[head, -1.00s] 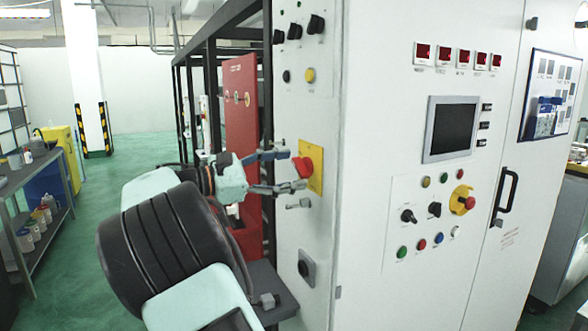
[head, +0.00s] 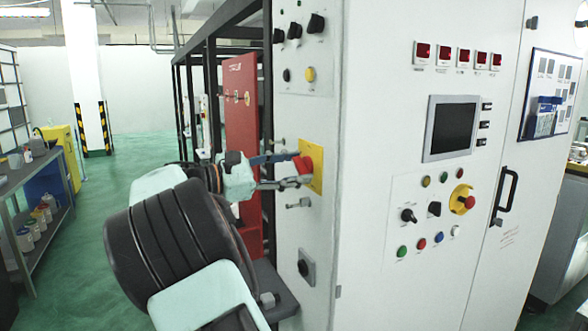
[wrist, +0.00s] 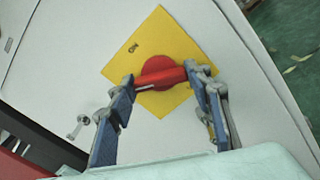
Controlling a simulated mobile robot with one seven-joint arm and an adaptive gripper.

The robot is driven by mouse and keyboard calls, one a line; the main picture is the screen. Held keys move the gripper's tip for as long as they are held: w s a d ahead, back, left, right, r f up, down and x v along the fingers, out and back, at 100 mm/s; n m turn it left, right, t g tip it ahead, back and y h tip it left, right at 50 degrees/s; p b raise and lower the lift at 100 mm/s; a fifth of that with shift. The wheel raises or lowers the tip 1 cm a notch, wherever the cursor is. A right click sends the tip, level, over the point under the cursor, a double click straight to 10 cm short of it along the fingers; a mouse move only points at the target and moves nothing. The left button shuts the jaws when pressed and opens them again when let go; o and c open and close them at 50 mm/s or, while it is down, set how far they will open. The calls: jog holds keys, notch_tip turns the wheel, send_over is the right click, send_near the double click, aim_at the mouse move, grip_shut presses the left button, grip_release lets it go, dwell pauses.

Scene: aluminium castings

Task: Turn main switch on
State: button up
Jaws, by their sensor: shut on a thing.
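The main switch is a red rotary handle (head: 308,161) on a square yellow plate (head: 317,172) on the narrow side of the white cabinet. In the wrist view the red handle (wrist: 160,77) lies across the middle of its round red base, slightly tilted in the picture. The yellow plate (wrist: 170,32) carries a small "ON" mark (wrist: 134,47) at its upper left. My gripper (head: 299,169) is at the switch. In the wrist view my gripper (wrist: 159,75) has one finger at each end of the handle, shut on it.
A small metal latch (head: 299,203) sticks out below the switch, with a black knob (head: 304,268) further down. Black switches (head: 295,30) are above. A red panel (head: 241,140) in a black frame stands left. The cabinet front has a screen (head: 452,128) and buttons.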

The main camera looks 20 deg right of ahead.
jog(key=shift+m, duration=0.3)
jog(key=m+b, duration=0.3)
jog(key=m, duration=0.2)
jog(key=shift+f+b, duration=0.2)
jog(key=shift+b, duration=0.2)
jog(key=m+b, duration=0.2)
jog(key=m, duration=0.1)
jog(key=shift+m, duration=0.3)
jog(key=shift+r+m+b, duration=0.1)
jog(key=shift+m+b, duration=1.1)
jog(key=shift+m, duration=0.2)
jog(key=shift+r, duration=0.1)
jog(key=o, duration=1.2)
jog(key=shift+c, duration=0.2)
jog(key=shift+a, duration=0.1)
